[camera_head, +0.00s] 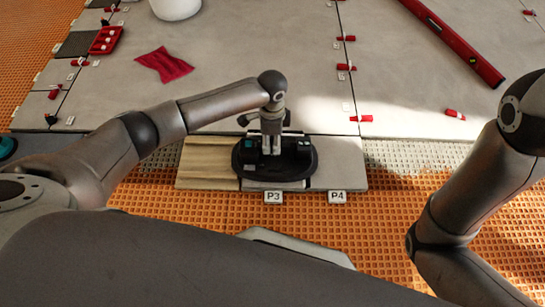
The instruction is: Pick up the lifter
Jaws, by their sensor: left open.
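The lifter (305,161), a black oval device with small teal marks, sits on a light tile at the near edge, by the P3 label. My left gripper (271,150) points down over the middle of the lifter. It is open, and its two pale fingers are close together in the picture. The arm and fingers hide part of the lifter's middle, and I cannot tell whether the fingers touch it. My right arm shows at the right, but its gripper is out of view.
A wooden board (203,160) lies left of the lifter, and a tile (337,165) lies right of it by the P4 label (337,197). Large grey tiles with red clips (363,118) spread behind. A red cloth (163,65), red tray (105,40), white bucket (176,8) and red level (455,42) lie farther off.

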